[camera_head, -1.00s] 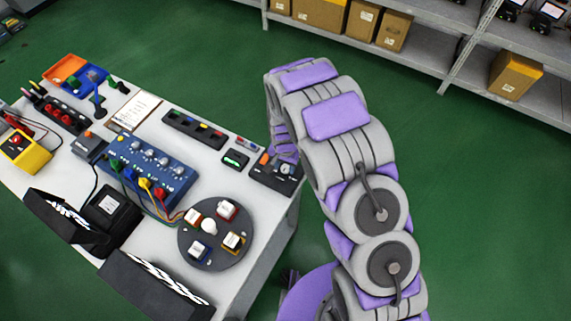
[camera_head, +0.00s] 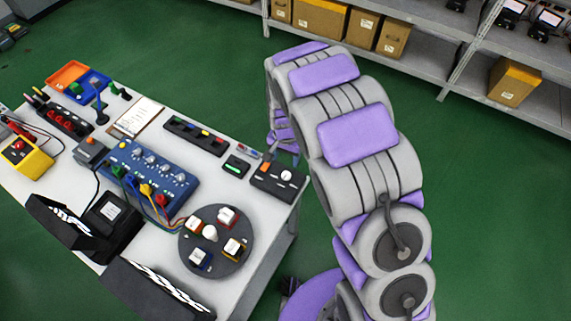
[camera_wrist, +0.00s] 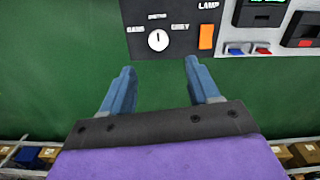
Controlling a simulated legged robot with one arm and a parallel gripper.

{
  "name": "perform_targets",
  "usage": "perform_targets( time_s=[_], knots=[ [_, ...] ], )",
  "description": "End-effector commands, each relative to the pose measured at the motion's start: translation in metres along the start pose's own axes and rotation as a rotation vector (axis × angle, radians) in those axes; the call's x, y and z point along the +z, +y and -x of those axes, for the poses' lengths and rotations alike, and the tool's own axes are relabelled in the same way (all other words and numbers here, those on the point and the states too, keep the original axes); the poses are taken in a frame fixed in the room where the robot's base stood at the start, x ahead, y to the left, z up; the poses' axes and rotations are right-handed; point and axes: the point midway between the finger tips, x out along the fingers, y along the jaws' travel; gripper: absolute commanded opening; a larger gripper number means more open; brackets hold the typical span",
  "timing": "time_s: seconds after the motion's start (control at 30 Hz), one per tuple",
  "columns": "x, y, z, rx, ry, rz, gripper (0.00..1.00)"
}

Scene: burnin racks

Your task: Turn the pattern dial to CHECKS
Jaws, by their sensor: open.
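The pattern dial (camera_wrist: 158,40) is a small white round knob on a black panel (camera_wrist: 178,14) in the wrist view. Its dark mark points roughly up, toward the small top label, which is too blurred to read. A label at its left looks like BARS and one at its right like GREY. My gripper (camera_wrist: 160,70) is open and empty, its two blue fingers pointing at the panel, below and either side of the dial, apart from it. In the head view the dial (camera_head: 286,175) shows at the table's right corner; my arm mostly hides the gripper there.
An orange LAMP switch (camera_wrist: 206,36) is right of the dial. A small green-screen device (camera_head: 236,166), a blue box with knobs and cables (camera_head: 150,172) and a round dark plate with blocks (camera_head: 240,258) share the table. Shelves with cartons (camera_head: 320,17) stand behind; green floor lies between.

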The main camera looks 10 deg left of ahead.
Motion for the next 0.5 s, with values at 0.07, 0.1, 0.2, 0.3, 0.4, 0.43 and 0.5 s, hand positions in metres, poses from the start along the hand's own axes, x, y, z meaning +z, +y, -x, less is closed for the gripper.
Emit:
perform_targets(
  time_s=[0.07,0.1,0.2,0.3,0.4,0.43,0.5],
  knots=[
    [-0.001,0.000,0.020,-0.002,0.002,-0.001,0.61],
    [-0.001,-0.001,0.028,-0.002,0.003,-0.001,0.61],
    [-0.001,-0.001,0.045,-0.002,0.003,-0.001,0.61],
    [-0.001,-0.001,0.058,0.000,0.000,-0.001,0.61],
    [-0.001,-0.002,0.067,-0.001,0.001,0.000,0.61],
    [-0.001,-0.002,0.068,-0.001,0.002,0.000,0.61],
    [-0.001,-0.002,0.071,-0.001,0.001,0.000,0.61]
  ],
)
